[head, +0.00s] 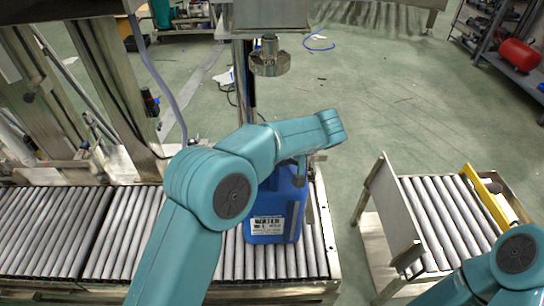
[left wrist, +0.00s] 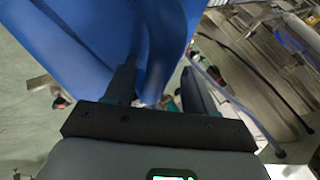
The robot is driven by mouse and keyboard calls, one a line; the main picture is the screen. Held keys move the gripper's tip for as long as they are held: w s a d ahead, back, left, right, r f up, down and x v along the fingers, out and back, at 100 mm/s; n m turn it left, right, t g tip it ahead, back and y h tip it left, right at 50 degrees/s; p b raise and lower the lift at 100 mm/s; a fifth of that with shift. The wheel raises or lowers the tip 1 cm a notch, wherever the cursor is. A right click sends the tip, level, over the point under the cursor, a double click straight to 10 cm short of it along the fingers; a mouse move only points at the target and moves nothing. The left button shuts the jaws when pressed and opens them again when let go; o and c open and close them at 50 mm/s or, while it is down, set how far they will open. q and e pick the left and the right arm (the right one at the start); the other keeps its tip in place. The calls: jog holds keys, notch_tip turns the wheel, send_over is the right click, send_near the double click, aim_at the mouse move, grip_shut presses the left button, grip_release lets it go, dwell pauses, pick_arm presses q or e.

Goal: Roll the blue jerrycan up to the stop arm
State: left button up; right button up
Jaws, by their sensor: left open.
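The blue jerrycan (head: 275,222) stands upright on the left roller conveyor (head: 232,258), near its right end, with a white WATER label facing me. My left arm reaches over its top and hides part of it. In the left wrist view the jerrycan (left wrist: 85,40) fills the upper left. My left gripper (left wrist: 160,90) is open at the jerrycan, with one finger overlapping its blue body and the other at its right edge. I cannot tell whether they touch. I cannot pick out the stop arm for certain. My right arm shows at the lower right, its gripper out of frame.
A second roller conveyor (head: 440,222) stands to the right across a floor gap, with an upright metal plate (head: 395,212) at its near-left edge and a yellow bar (head: 484,194) on its right. A metal filling nozzle (head: 269,60) hangs beyond the jerrycan. Rollers to the left are clear.

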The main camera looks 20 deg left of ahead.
pick_arm(q)
jog(key=shift+o, duration=0.3)
jog(key=shift+d+f, duration=0.2)
jog(key=shift+f, duration=0.25)
jog(key=shift+s+d+r, duration=0.1)
jog(key=shift+d+r, duration=0.15)
jog(key=p+v, duration=0.1)
jog(key=v, duration=0.4)
jog(key=p+v, duration=0.2)
jog(key=v, duration=0.3)
jog(key=p+v, duration=0.1)
jog(key=v, duration=0.5)
jog(key=shift+a+r+p, duration=0.3)
jog(key=shift+a+r, duration=0.05)
